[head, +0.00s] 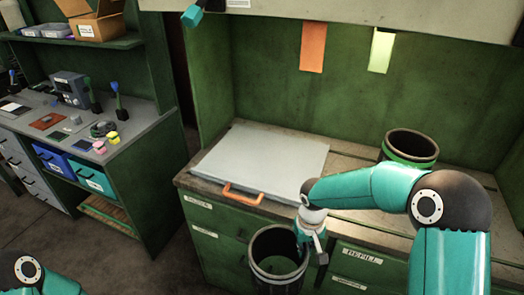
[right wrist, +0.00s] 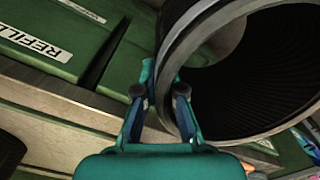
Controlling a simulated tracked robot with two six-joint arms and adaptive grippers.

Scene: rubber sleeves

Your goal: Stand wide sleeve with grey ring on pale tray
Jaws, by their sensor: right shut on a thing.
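A wide black sleeve (head: 258,245) is in front of the bench drawers. In the right wrist view the sleeve (right wrist: 205,35) shows a greyish band near its rim and a ribbed dark inside. My right gripper (head: 314,238) is shut on the sleeve's wall at the rim, with one finger on each side; the fingers also show in the right wrist view (right wrist: 160,95). The pale tray (head: 262,160), with an orange handle, lies flat and empty on the bench. The sleeve is apart from the tray, in front of it and lower. My left gripper is out of view.
Another black sleeve with a green ring (head: 408,155) stands on the bench right of the tray, behind my right arm. Orange (head: 313,48) and pale green (head: 381,52) cards hang at the back. A cluttered side bench (head: 75,115) stands at left.

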